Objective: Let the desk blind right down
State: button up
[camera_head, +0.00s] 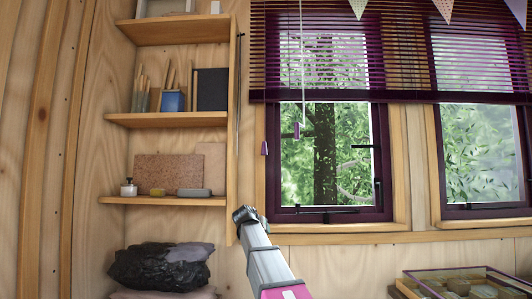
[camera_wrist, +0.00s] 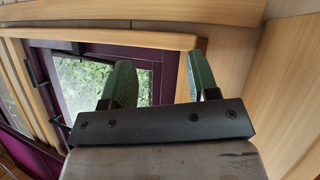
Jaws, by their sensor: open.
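The desk blind (camera_head: 335,96) is a dark purple slatted blind across the top of the windows. Its bottom rail hangs level, with slats above it and clear glass below. A pale cord (camera_head: 302,60) hangs in front of it and ends in a purple tassel (camera_head: 297,130). A second purple tassel (camera_head: 264,148) hangs at the window's left edge. My gripper (camera_head: 245,213) is low, at the window's lower left corner, below both tassels and apart from them. In the wrist view its two green fingers (camera_wrist: 165,78) are spread with nothing between them; no blind or cord is clear there.
Shelves (camera_head: 170,119) with books, pots and small items stand left of the window. A dark thin cord or rod (camera_head: 238,80) hangs along their right edge. A glass-topped case (camera_head: 465,284) is at the lower right. The purple window frame (camera_head: 330,215) has black handles and stays.

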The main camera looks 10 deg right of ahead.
notch_tip(320, 180, up, 20)
jog(key=a+m+t+h, duration=0.2)
jog(key=t, duration=0.1)
jog(key=m+t+h, duration=0.1)
send_near(264, 148)
jog(key=w, duration=0.2)
jog(key=x, duration=1.1)
jog(key=shift+d, duration=0.4)
jog(key=shift+f, duration=0.15)
grip_shut()
